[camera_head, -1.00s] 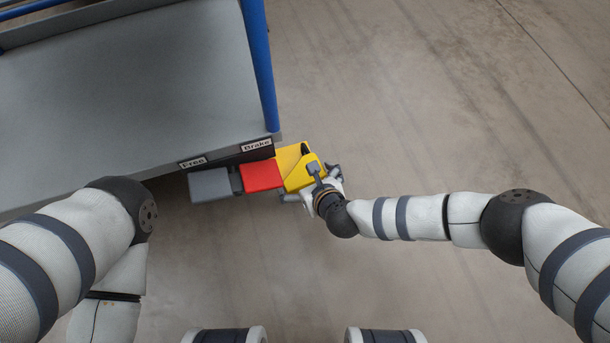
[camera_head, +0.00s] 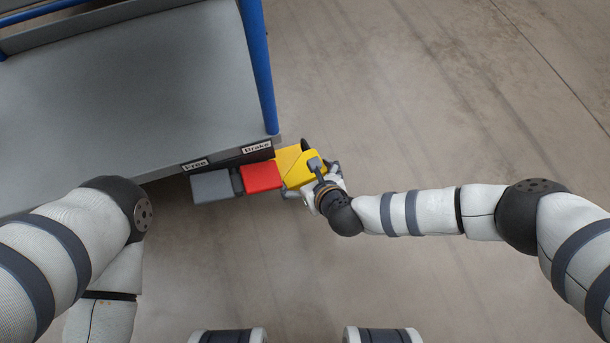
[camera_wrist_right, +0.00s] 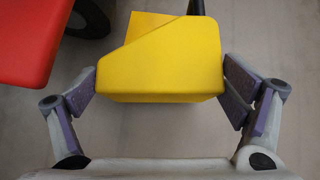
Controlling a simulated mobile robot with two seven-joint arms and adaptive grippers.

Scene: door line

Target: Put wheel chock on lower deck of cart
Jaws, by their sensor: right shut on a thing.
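The yellow wheel chock (camera_head: 303,170) is on the floor by the cart's corner, just right of the red pedal. In the right wrist view the chock (camera_wrist_right: 160,62) is between the two fingers of my right gripper (camera_wrist_right: 160,92), which is shut on it. In the head view my right gripper (camera_head: 320,185) reaches it from the lower right. The cart's grey deck (camera_head: 130,85) fills the upper left, with a blue post (camera_head: 257,65) at its corner. My left arm shows at the lower left, but its gripper is out of view.
A red pedal (camera_head: 261,177) and a grey pedal (camera_head: 211,186) jut from the cart edge under the "Brake" (camera_head: 257,147) and "Free" (camera_head: 195,165) labels. A dark wheel (camera_wrist_right: 88,18) is behind the chock's left side. The floor (camera_head: 430,100) on the right is clear.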

